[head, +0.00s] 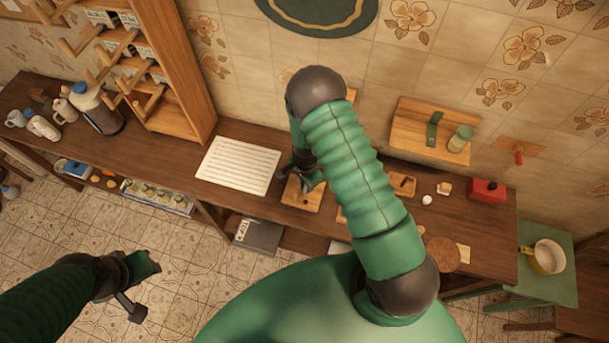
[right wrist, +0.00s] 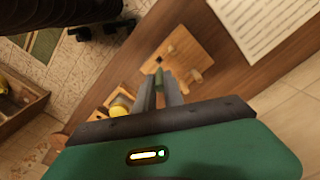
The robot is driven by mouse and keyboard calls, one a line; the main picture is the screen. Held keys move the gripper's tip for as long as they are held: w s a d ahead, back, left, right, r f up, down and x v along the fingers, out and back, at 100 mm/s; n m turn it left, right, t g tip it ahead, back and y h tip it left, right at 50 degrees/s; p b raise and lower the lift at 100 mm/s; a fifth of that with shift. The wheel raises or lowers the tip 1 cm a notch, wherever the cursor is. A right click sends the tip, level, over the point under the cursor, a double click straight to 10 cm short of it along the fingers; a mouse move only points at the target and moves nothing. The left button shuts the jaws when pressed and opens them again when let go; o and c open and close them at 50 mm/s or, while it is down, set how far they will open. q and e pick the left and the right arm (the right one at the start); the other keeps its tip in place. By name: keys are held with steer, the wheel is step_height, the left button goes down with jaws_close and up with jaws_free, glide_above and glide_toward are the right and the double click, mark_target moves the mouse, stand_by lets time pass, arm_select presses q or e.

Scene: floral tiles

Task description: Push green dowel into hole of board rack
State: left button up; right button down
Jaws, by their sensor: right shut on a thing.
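My right gripper (head: 304,182) is over the near part of the counter, at a small wooden board rack (head: 303,198). In the right wrist view the right gripper (right wrist: 168,92) is shut on a slim green dowel (right wrist: 159,77), whose end shows between the fingertips. The board rack (right wrist: 176,48) lies just beyond the fingertips, with small wooden parts on it. Whether the dowel touches the board or is in a hole cannot be told. My left gripper (head: 132,285) hangs over the floor, away from the counter; its finger gap is not clear.
A white slatted sheet (head: 238,166) lies left of the board rack. A tall wooden shelf (head: 170,75) and a jug (head: 98,108) stand further left. A red box (head: 486,191) sits on the right of the counter. A yellow thing (right wrist: 121,106) is near my right gripper.

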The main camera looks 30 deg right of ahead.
steer(key=shift+f, duration=0.2)
steer(key=shift+f+b, duration=0.25)
steer(key=shift+b, duration=0.2)
step_height(320, 180, down, 5)
steer(key=b, duration=0.4)
stand_by(1.4)
steer(key=shift+f+b, duration=1.2)
steer(key=shift+b, duration=0.05)
steer(key=shift+s+r, duration=0.1)
steer(key=shift+r, duration=0.1)
steer(key=shift+r+p, duration=0.75)
steer(key=shift+r, duration=0.05)
